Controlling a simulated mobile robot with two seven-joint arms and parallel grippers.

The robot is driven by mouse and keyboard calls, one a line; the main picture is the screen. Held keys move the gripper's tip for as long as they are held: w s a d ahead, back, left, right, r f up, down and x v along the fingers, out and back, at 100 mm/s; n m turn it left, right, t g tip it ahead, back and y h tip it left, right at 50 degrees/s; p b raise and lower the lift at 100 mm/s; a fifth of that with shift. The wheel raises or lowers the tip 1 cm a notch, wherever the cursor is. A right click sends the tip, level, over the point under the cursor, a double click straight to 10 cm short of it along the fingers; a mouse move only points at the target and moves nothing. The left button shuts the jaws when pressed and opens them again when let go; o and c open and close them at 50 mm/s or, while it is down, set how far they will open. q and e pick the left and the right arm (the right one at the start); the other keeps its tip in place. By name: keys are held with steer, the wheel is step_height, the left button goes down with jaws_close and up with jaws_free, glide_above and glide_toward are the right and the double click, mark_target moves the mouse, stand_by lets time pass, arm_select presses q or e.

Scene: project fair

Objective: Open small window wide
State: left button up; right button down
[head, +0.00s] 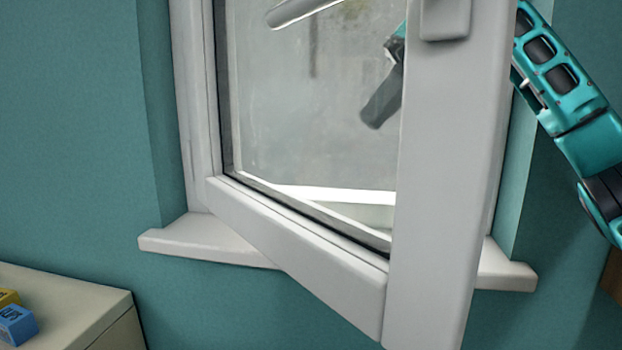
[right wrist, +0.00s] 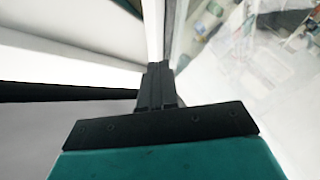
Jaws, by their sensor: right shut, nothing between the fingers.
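The small window's white sash (head: 445,200) stands ajar in the head view, its right side swung out from the wall towards me. A pale handle plate (head: 445,18) sits at the top of its right upright. A grey bar (head: 303,10) shows at the top edge; I cannot tell if it is the handle's lever. My right gripper (head: 376,112) shows through the glass, behind the sash's right upright, which hides part of its arm. In the right wrist view its dark fingers (right wrist: 158,75) are together and empty, close to a pale upright edge. My left gripper is out of view.
The white window frame (head: 190,110) and sill (head: 205,240) are set in a teal wall (head: 70,120). A beige cabinet (head: 85,300) with blue and yellow blocks (head: 15,322) stands at the lower left. The wall below the sill looks clear.

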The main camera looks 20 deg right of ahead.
arm_select(q)
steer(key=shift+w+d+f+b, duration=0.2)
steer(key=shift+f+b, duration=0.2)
steer(key=shift+b, duration=0.3)
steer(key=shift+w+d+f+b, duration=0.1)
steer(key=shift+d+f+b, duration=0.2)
steer(key=shift+b, duration=0.4)
arm_select(e)
glide_toward(292, 202)
steer(key=shift+n, duration=0.3)
steer(key=shift+w+x, duration=0.2)
steer(key=shift+x, duration=1.1)
steer(key=shift+w+x, duration=0.2)
steer(key=shift+x, duration=1.05)
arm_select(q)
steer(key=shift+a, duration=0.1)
